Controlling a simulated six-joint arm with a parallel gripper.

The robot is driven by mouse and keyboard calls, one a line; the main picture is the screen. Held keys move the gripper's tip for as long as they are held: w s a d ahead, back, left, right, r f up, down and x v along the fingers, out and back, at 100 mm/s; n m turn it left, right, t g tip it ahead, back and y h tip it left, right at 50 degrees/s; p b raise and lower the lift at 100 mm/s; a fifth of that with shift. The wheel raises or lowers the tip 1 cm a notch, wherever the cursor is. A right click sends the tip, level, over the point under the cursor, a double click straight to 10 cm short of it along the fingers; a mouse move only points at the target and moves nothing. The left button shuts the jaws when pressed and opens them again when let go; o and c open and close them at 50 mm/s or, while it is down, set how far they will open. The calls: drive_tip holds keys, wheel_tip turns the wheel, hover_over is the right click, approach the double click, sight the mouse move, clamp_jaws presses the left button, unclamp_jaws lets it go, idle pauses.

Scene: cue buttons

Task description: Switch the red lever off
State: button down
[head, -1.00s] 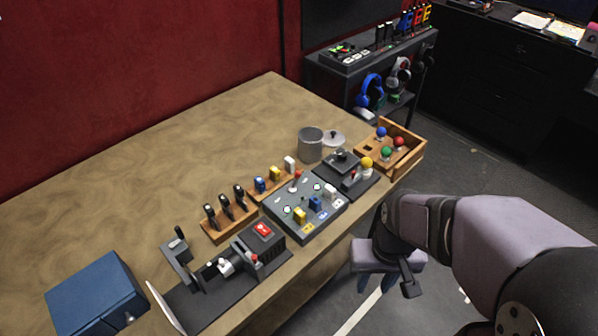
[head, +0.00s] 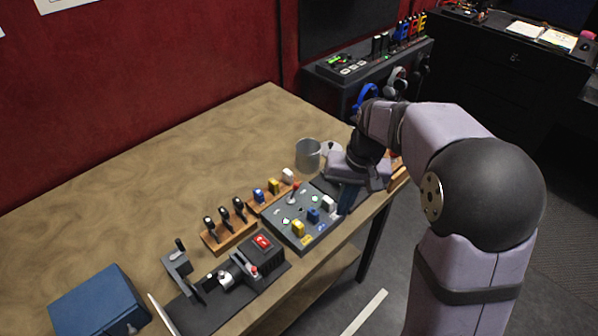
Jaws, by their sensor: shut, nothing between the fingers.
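A small lever with a red tip (head: 295,188) stands at the far edge of the grey control panel (head: 272,222). Another red-tipped knob (head: 253,270) sits on the black device at the front. I cannot tell from this view which setting either one is in. My gripper (head: 345,210) points down with its fingers shut and empty. It is at the right edge of the grey panel, right of the red-tipped lever and apart from it. It hides part of the black joystick base behind it.
The panel also carries yellow, blue and white switches (head: 328,203). A wooden rack of black levers (head: 226,236) and a row of coloured switches (head: 259,196) stand close by. A metal cup (head: 307,155) is behind. A blue box (head: 97,303) is at front left. The table's back left is clear.

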drive_tip(key=y+p, duration=0.2)
approach(294, 192)
wheel_tip(294, 192, up, 3)
drive_tip(key=w+d, duration=0.2)
drive_tip(key=shift+w+a+r, duration=0.25)
drive_tip(key=shift+w+a, duration=0.2)
drive_tip(key=shift+f, duration=0.1)
drive_tip(key=p+x, duration=0.3)
drive_tip(key=x, duration=0.6)
drive_tip(key=shift+w+a+f, duration=0.1)
drive_tip(key=shift+f, duration=0.3)
